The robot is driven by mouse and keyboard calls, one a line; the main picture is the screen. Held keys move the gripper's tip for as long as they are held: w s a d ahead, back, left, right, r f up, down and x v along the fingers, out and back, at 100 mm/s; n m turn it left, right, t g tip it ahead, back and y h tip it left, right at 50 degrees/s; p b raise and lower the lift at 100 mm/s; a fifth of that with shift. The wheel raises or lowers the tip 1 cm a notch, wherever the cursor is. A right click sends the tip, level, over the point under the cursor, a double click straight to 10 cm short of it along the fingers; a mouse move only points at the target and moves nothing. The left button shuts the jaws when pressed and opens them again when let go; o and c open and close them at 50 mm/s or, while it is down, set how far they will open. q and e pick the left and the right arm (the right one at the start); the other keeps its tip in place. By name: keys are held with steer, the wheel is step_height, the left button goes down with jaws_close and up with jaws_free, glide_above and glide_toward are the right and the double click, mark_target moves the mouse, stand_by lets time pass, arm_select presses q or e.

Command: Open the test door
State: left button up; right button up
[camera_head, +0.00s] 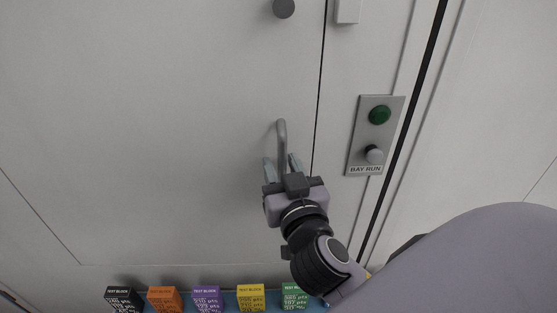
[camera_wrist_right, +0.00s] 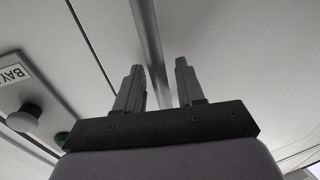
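The test door (camera_head: 160,130) is a large pale grey panel that looks shut, with a thin dark seam along its right side. A grey bar handle (camera_head: 281,135) stands upright near that seam. My right gripper (camera_head: 282,165) is at the handle's lower part, one finger on each side. In the right wrist view, the handle (camera_wrist_right: 150,45) runs down between the two fingers (camera_wrist_right: 160,80). The fingers are apart, with a gap showing beside the bar, so the gripper is open around the handle. My left gripper is not in view.
A panel labelled BAY RUN (camera_head: 357,140) with a green button (camera_head: 380,115) and a grey knob (camera_head: 374,154) is right of the door. A round grey knob (camera_head: 284,8) is above. Several coloured test blocks (camera_head: 206,299) stand below on a blue surface.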

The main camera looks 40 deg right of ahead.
stand_by(0.3)
jaws_close()
steer(key=shift+s+a, duration=0.1)
